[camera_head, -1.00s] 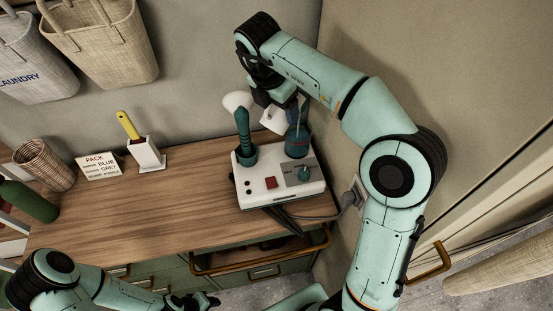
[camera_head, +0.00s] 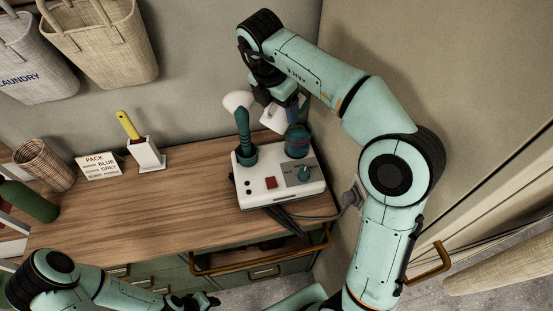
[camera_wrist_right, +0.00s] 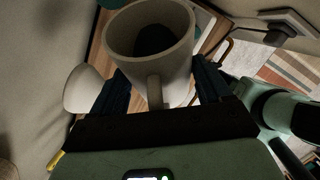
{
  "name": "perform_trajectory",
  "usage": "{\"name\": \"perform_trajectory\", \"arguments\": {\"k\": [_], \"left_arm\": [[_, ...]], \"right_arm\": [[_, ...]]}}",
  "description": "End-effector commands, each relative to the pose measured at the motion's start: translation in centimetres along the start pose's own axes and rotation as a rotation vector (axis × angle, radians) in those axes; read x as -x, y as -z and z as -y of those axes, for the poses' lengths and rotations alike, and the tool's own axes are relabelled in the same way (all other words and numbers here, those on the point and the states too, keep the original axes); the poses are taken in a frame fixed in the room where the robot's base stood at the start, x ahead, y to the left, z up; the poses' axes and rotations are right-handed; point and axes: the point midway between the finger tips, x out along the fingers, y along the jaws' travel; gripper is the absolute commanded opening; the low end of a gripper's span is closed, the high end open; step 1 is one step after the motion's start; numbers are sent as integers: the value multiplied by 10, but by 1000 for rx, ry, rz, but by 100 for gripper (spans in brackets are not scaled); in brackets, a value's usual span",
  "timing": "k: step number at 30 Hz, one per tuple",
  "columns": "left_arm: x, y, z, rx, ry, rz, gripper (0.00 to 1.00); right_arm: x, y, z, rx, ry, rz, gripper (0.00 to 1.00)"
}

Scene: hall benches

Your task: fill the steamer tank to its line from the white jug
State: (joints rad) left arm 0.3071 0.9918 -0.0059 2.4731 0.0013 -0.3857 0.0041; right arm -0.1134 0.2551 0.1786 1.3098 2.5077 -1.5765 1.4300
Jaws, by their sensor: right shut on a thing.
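The white jug (camera_head: 272,118) hangs at the back of the steamer base, by the tank's upper left side. My right gripper (camera_head: 284,104) is shut on the jug, at its handle side in the right wrist view (camera_wrist_right: 157,88). In that view the jug (camera_wrist_right: 120,42) shows its open mouth and a dark inside; its water level cannot be made out. The teal tank (camera_head: 298,141) stands on the white steamer (camera_head: 283,190), with a reddish mark on its side. I cannot tell its exact level. My left gripper (camera_head: 198,300) is low at the front; its jaws are unclear.
A steamer head with teal handle (camera_head: 242,128) stands upright left of the tank. A white holder (camera_head: 147,155), a sign (camera_head: 99,166) and a wicker basket (camera_head: 44,165) stand left on the wooden bench (camera_head: 150,215). The bench middle is clear. A cable runs to the wall socket.

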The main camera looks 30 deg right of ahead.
Motion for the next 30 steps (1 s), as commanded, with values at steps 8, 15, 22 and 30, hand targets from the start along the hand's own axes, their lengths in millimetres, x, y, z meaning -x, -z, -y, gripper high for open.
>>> {"name": "perform_trajectory", "arguments": {"k": [8,15,22,30], "left_arm": [[0,0,0,0,0,0,43],[0,0,0,0,0,0,43],[0,0,0,0,0,0,43],[0,0,0,0,0,0,43]], "right_arm": [[2,-1,0,-2,-2,-14,34],[2,-1,0,-1,-2,-14,34],[2,-1,0,0,-1,-28,34],[3,-2,0,-1,-1,-33,34]]}}
